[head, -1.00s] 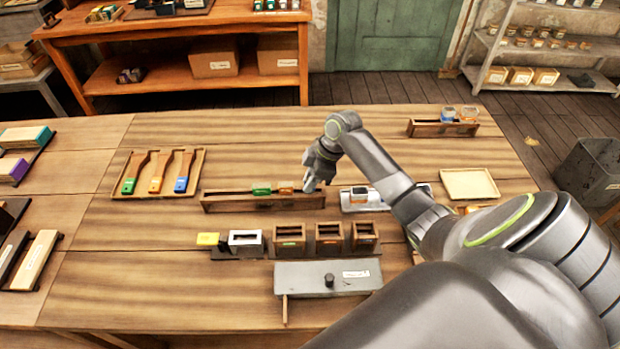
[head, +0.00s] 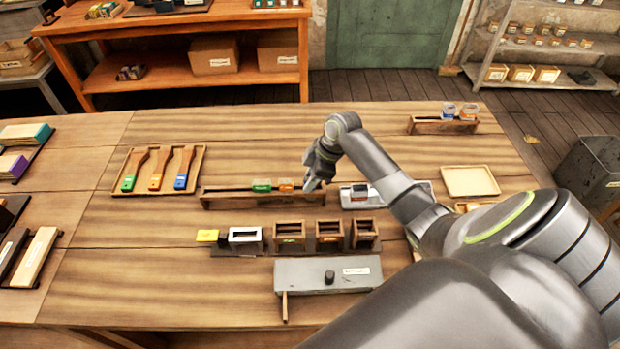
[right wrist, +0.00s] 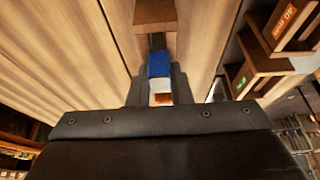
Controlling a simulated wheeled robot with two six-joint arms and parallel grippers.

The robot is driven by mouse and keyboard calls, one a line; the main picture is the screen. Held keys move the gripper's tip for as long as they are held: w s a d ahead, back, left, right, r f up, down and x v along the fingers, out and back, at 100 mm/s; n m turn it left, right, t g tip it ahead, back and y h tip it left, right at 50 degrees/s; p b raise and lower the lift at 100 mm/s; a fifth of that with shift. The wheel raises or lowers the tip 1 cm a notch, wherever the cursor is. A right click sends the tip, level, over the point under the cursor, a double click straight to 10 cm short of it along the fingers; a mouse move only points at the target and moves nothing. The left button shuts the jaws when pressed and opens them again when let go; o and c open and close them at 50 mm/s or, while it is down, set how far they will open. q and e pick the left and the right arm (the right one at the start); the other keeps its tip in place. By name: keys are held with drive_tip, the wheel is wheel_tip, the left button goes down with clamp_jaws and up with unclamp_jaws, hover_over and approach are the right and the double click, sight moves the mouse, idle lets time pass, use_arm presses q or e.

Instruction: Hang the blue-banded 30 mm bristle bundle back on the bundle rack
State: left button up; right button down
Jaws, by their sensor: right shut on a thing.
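The bundle rack (head: 235,202) is a long, low wooden holder with a dark rail near the middle of the table. A green-banded bundle (head: 262,186) and an orange-banded bundle (head: 286,185) hang on it. My right gripper (head: 314,184) is at the rack's right end, just right of the orange-banded bundle. In the right wrist view its fingers are shut on the blue-banded bristle bundle (right wrist: 159,65), in line with the dark rail. Whether the bundle rests on the rail I cannot tell. In the head view my gripper mostly hides this bundle. My left gripper is out of view.
Wooden bins (head: 290,234) and a grey box with a knob (head: 318,278) stand in front of the rack. A tray of brushes (head: 192,160) lies left. A grey metal tray (head: 348,200) and an empty tan tray (head: 470,182) lie right.

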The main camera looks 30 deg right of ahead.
drive_tip(key=c, duration=1.2)
unclamp_jaws()
drive_tip(key=shift+c, duration=0.2)
drive_tip(key=shift+r, duration=0.1)
drive_tip(key=b+v, duration=0.3)
drive_tip(key=v, duration=1.4)
drive_tip(key=shift+s, duration=0.1)
